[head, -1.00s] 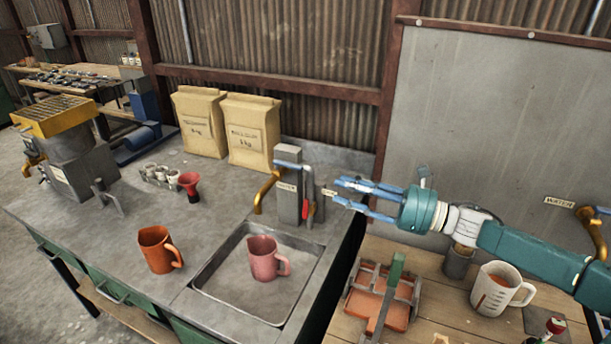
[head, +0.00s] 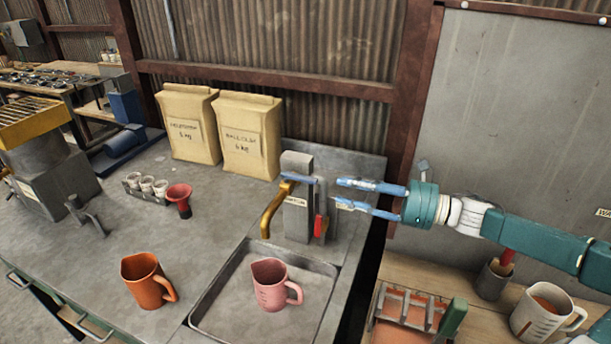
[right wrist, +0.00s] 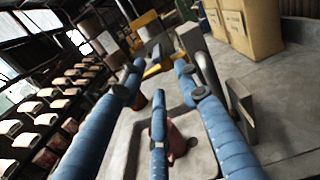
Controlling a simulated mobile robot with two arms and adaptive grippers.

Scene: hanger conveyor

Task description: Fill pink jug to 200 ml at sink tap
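The pink jug (head: 270,287) stands upright in the sink basin (head: 225,320), its handle to the right. I cannot read its level. The sink tap (head: 297,215) has a grey column, a brass spout (head: 273,212) angled down above and behind the jug, and a red-handled lever (head: 320,228) on its right. No water stream shows. My right gripper (head: 340,193) is open and empty, its blue fingers pointing left just right of the tap; contact cannot be told. In the right wrist view the fingers are spread, with the pink jug (right wrist: 178,143) partly hidden beyond. My left gripper is not in view.
An orange jug (head: 146,282) stands left of the sink. A red funnel-shaped cup (head: 179,197) and small white cups (head: 147,184) are behind it. Two paper bags (head: 248,135) stand by the wall. A wooden table at right holds a measuring jug (head: 545,312).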

